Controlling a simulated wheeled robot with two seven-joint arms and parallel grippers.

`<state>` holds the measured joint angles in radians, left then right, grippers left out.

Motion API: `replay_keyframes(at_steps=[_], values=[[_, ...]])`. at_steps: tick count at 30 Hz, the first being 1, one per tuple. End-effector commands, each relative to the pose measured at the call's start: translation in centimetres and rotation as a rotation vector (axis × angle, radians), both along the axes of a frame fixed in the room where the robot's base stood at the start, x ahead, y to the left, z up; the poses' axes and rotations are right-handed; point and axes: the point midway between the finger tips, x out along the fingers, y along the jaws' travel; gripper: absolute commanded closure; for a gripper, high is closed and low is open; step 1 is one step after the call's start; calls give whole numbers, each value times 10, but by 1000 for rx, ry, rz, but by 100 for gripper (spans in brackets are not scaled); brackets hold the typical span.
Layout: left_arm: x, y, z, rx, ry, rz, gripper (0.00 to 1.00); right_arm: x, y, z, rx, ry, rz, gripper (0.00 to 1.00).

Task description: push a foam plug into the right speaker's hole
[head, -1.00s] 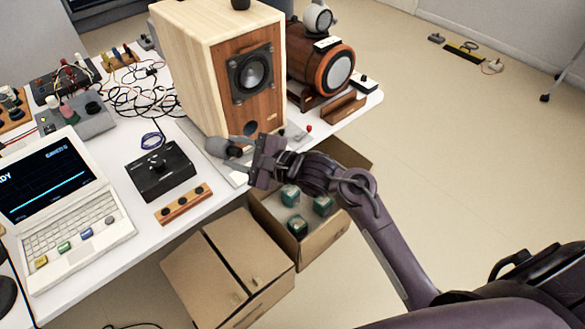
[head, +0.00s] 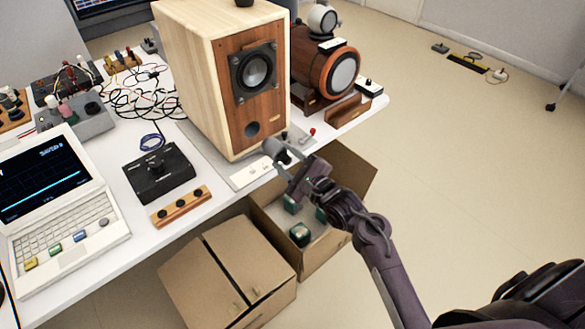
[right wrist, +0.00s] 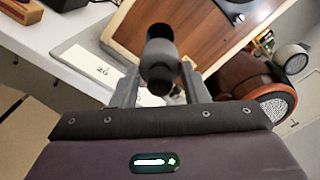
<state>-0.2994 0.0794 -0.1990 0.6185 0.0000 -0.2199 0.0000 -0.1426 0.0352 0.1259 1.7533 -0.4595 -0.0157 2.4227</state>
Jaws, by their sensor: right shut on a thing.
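My right gripper (head: 287,163) is shut on a dark grey foam plug (head: 275,149). The plug sits in front of the wooden speaker (head: 185,75), just right of and below its round dark hole (head: 251,130) in the head view. In the right wrist view the plug (right wrist: 159,76) stands between the fingers, pointing away from me. A dark round spot (right wrist: 160,31), seemingly the hole, shows just past its far end. The plug is outside the hole; the gap between them is hard to judge. My left gripper is not in view.
A brown cylindrical unit (head: 315,72) stands right of the speaker. A black box (head: 160,174) with a knob and a laptop (head: 63,208) are left on the white table. Below the table edge are an open carton (head: 330,245) with teal blocks and a closed carton (head: 215,283).

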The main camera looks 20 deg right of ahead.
Motion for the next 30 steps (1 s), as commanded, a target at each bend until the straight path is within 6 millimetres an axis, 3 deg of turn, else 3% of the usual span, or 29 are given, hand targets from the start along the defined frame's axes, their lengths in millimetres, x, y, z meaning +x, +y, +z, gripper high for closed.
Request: replay_keyframes(at_steps=[10, 13, 23, 30], values=[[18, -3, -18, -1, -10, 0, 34, 27, 10, -3, 0, -2, 1, 86], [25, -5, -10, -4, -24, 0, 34, 35, 12, 1, 2, 1, 0, 86], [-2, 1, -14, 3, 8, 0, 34, 53, 19, 1, 1, 1, 1, 86], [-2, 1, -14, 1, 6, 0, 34, 57, 21, 0, 0, 1, 1, 86]])
